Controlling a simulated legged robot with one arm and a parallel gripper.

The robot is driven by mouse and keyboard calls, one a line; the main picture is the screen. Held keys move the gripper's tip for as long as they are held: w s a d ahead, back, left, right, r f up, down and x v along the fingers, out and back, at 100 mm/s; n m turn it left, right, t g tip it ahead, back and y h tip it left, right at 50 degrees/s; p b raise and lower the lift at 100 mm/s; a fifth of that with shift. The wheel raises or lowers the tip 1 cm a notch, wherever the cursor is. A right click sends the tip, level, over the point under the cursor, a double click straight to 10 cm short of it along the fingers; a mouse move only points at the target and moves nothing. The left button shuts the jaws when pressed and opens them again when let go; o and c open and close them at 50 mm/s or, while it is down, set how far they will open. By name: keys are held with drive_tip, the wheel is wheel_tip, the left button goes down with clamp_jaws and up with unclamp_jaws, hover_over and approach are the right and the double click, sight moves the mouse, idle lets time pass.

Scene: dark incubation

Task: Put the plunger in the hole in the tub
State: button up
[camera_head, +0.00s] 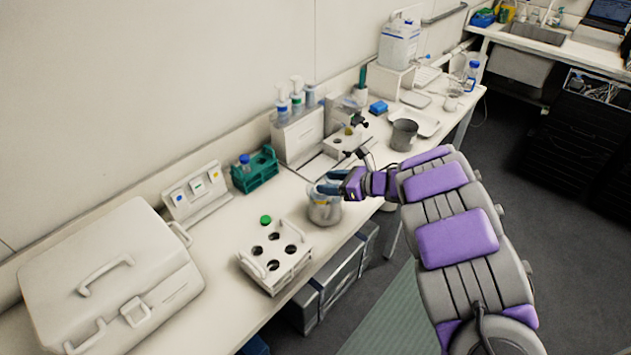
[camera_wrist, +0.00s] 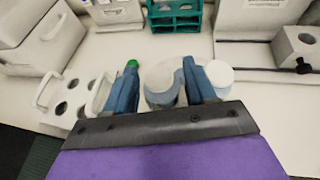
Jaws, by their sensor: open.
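My gripper (camera_head: 330,182) is open above a grey, see-through round vessel (camera_head: 324,212) near the bench's front edge. In the wrist view its blue fingers (camera_wrist: 160,66) are spread with part of the vessel (camera_wrist: 163,88) between them; I cannot tell if they touch it. A white round piece (camera_wrist: 219,75) shows just right of the right finger. A white handled box with several round holes (camera_head: 262,278), perhaps the tub, stands to the left; it also shows in the wrist view (camera_wrist: 58,100). I cannot tell for certain which thing is the plunger.
A green cap (camera_head: 265,219) shows behind the holed box. A green rack (camera_head: 254,170), a white panel (camera_head: 196,194) and a large white case (camera_head: 105,275) stand further left. A grey pot (camera_head: 404,135) and a holed white block (camera_head: 345,141) are beyond my gripper.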

drive_tip(key=shift+s+v, duration=0.25)
drive_tip(key=shift+v, duration=2.3)
